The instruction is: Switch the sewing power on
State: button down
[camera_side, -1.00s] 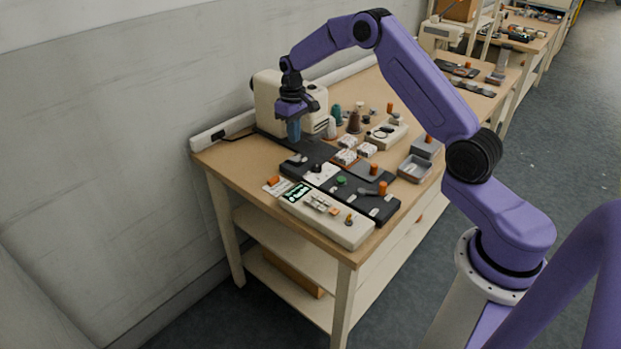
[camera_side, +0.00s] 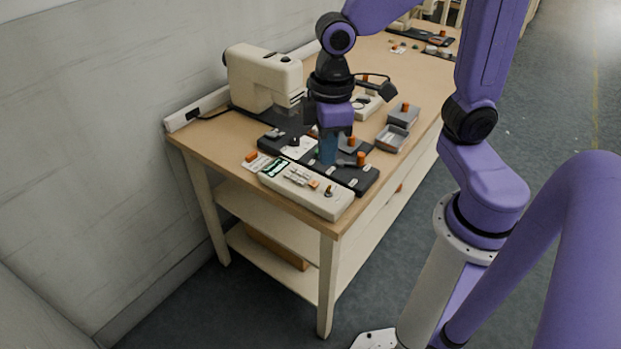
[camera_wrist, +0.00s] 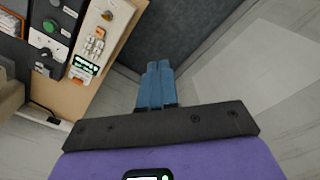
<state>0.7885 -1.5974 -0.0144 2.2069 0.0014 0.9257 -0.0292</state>
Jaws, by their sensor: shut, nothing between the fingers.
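I cannot tell which control is the sewing power switch. A cream control box (camera_side: 300,190) lies along the table's front edge, with a lit green display (camera_side: 276,168) at one end and a small toggle lever (camera_side: 329,191) at the other. Behind it is a black switch panel (camera_side: 362,181) with pale labels and an orange knob. My gripper (camera_side: 328,158) is shut and empty, pointing down in front of the panels in the side view and hiding part of them. In the wrist view its blue fingers (camera_wrist: 156,84) are together, with the control box (camera_wrist: 110,22) to their left.
A cream sewing machine (camera_side: 262,78) stands at the back left. A power strip (camera_side: 184,117) runs along the wall side. Grey trays (camera_side: 392,138) sit to the right. An orange-tabbed card (camera_side: 254,160) lies beside the display. The table's near left corner (camera_side: 195,140) is bare.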

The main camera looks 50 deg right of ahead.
jog(key=s+d+n, duration=0.3)
jog(key=s+d, duration=0.1)
jog(key=s, duration=0.7)
jog(key=shift+f, duration=0.4)
jog(key=w+a+m+t, duration=0.15)
jog(key=w+m, duration=0.45)
jog(key=w, duration=1.7)
jog(key=w+d+f+m, duration=0.2)
jog(key=w+d+m, duration=0.1)
jog(key=w+d, duration=0.6)
jog(key=w+d+f+m, duration=0.3)
jog(key=w+d, duration=0.7)
jog(key=shift+w+m, duration=0.3)
jog(key=shift+t, duration=0.25)
